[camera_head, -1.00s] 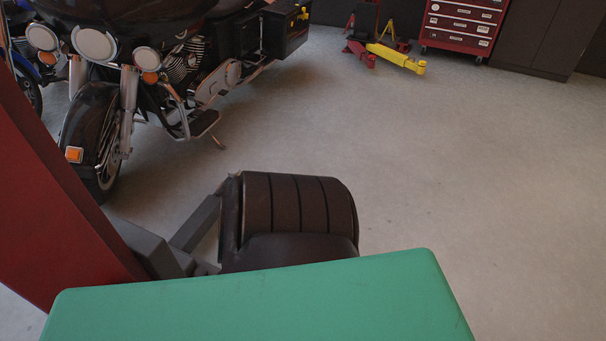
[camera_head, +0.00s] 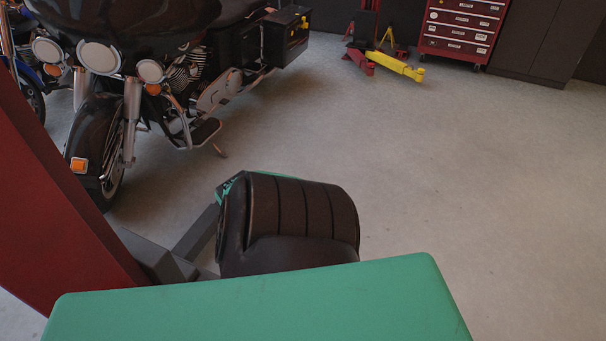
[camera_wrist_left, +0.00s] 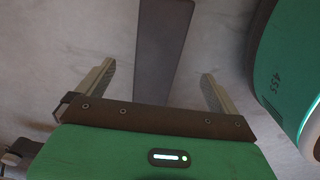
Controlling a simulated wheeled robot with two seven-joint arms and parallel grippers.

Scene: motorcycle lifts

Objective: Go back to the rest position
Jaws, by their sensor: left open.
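My left gripper (camera_wrist_left: 158,78) is open in the left wrist view. Its two fingers stand well apart, with nothing held between them. A flat dark grey bar (camera_wrist_left: 163,40) shows beyond the fingers, over pale floor. A rounded green body marked 455 (camera_wrist_left: 280,75) is at the right of that view, apart from the fingers. In the head view I cannot make out either gripper's fingers. A green surface fills the bottom and a dark ribbed part stands just behind it; a thin green edge shows at its upper left.
A red post (camera_head: 50,215) stands at the left, with grey bars (camera_head: 197,235) near its foot. A dark motorcycle (camera_head: 130,100) stands behind. A yellow and red jack (camera_head: 400,66) and red tool chest (camera_head: 462,30) are at the back. The floor at centre right is clear.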

